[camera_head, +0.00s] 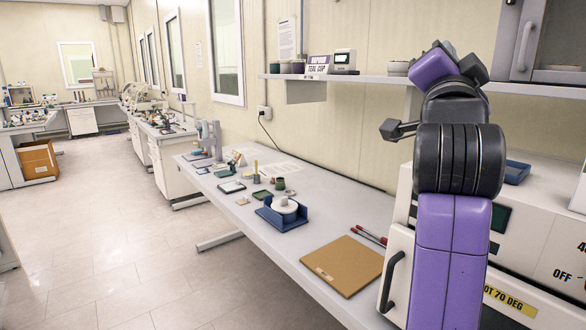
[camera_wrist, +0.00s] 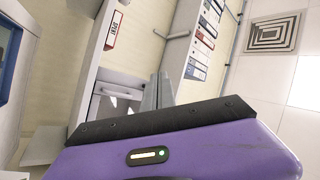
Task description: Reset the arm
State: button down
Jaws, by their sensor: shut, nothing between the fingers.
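My arm rises in purple and black at the right of the head view, folded up in front of the shelf and a white machine. In the wrist view my gripper (camera_wrist: 157,92) shows as narrow grey fingers beyond the black edge of my purple hand. The fingers are together, with nothing seen between them. They point away from the bench, toward shelving and a wall. In the head view I cannot clearly make out the fingertips among the dark parts of my arm.
The long bench (camera_head: 335,208) holds a brown board (camera_head: 342,266), red-handled tools (camera_head: 368,236), a blue holder with a white round piece (camera_head: 283,210) and small items. The wall shelf (camera_head: 400,82) and white machine (camera_head: 540,240) are close to my arm. Open floor (camera_head: 130,240) lies left.

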jog(key=s+a+f+n+y, duration=0.25)
jog(key=s+f+n, duration=0.25)
jog(key=f, duration=0.6)
jog(key=s+a+f+n+t+y, duration=0.15)
jog(key=s+f+n+y, duration=0.3)
jog(key=f, duration=0.65)
jog(key=s+a+f+n+g+y, duration=0.1)
jog(key=s+a+f+n+y, duration=0.25)
jog(key=f, duration=0.75)
jog(key=s+d+f+g, duration=0.1)
jog(key=s+f, duration=0.5)
jog(key=s, duration=0.6)
jog(key=s+d+f+g+h, duration=0.1)
jog(key=s+f+g, duration=0.3)
jog(key=s+f, duration=0.3)
jog(key=s+d+f+g, duration=0.1)
jog(key=s+f, duration=0.6)
jog(key=s, duration=1)
jog(key=shift+f+n+g, duration=0.2)
jog(key=shift+n+g, duration=0.2)
jog(key=shift+g, duration=0.25)
jog(key=c, duration=2.1)
grip_release()
jog(key=shift+d, duration=0.1)
